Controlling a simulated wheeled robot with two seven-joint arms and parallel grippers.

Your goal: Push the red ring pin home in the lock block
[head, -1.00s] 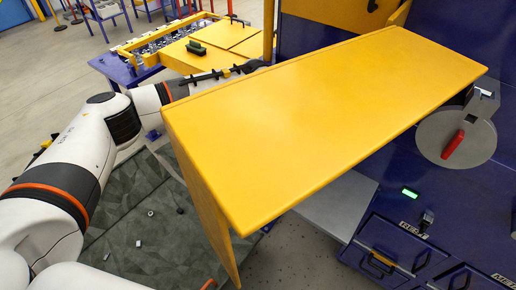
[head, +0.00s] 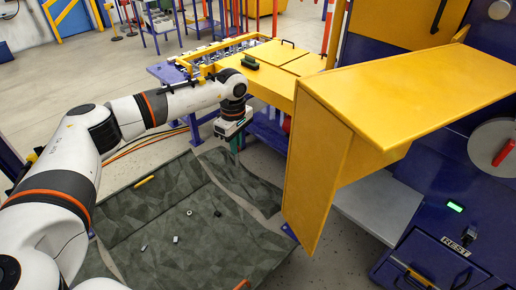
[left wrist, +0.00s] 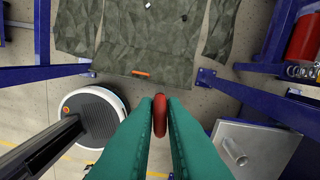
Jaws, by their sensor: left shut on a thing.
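My left gripper (head: 238,150) hangs with its teal fingers pointing down, left of the yellow hood and in front of the yellow-topped table. In the left wrist view, the left gripper (left wrist: 160,112) is shut on the red ring pin (left wrist: 160,116). The red ring shows edge-on between the fingertips, and I cannot make out its shaft. In the head view the pin is too small to tell. I cannot pick out the lock block in either view. My right gripper is not in view.
The large yellow hood (head: 420,95) juts from the blue machine (head: 455,170). A yellow-topped table (head: 275,60) stands behind my left gripper. In the wrist view, blue frame bars (left wrist: 250,105) run at the right.

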